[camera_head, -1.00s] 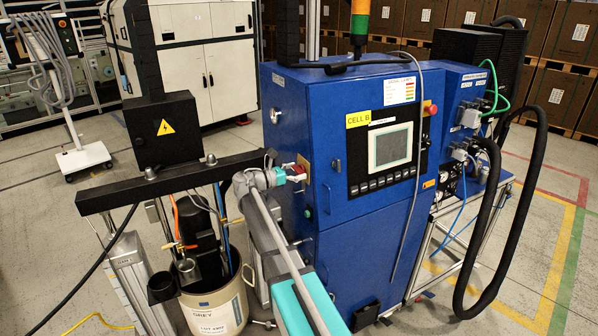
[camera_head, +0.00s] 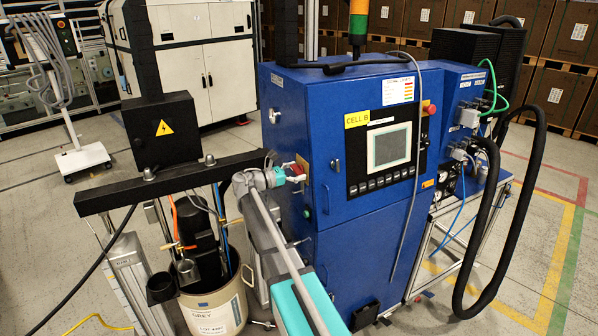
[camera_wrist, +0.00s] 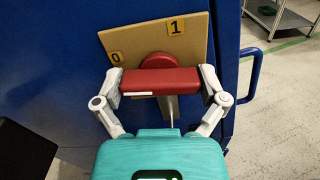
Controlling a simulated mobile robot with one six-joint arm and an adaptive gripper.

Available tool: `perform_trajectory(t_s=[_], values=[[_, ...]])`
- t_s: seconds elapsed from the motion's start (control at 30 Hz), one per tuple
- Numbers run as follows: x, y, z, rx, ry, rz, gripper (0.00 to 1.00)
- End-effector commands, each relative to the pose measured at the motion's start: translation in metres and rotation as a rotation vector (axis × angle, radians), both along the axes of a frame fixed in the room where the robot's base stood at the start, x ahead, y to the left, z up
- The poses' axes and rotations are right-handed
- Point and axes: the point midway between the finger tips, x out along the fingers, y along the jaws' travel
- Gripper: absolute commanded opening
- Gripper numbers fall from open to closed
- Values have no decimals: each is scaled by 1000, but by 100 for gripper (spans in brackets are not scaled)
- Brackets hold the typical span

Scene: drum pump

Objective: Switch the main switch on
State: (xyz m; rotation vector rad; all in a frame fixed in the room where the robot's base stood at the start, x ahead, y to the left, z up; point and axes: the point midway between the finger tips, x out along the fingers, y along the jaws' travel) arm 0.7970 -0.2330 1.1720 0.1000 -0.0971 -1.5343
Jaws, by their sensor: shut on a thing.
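The main switch is a red handle (camera_wrist: 160,81) in front of a round red hub. It sits on a tan plate (camera_wrist: 205,48) with yellow labels "0" at left and "1" at upper right. The plate is on the side of the blue cabinet. My gripper (camera_wrist: 160,88) has one pale finger at each end of the handle and is shut on it. A white mark shows on the handle's near edge, toward the left. In the head view, my gripper (camera_head: 296,178) is at the cabinet's left side and partly hides the switch (camera_head: 303,165).
The blue cabinet (camera_head: 340,230) carries a screen panel and a red button (camera_head: 430,109). A black beam (camera_head: 180,180) and a drum (camera_head: 215,305) stand left, close to my arm. A blue door handle (camera_wrist: 250,75) is right of the switch.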

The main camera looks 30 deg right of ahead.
Motion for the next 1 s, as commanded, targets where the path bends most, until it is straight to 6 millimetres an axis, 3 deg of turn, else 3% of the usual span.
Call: perform_trajectory(t_s=[1.0], values=[[0,3,-2,39,-912,0,44]])
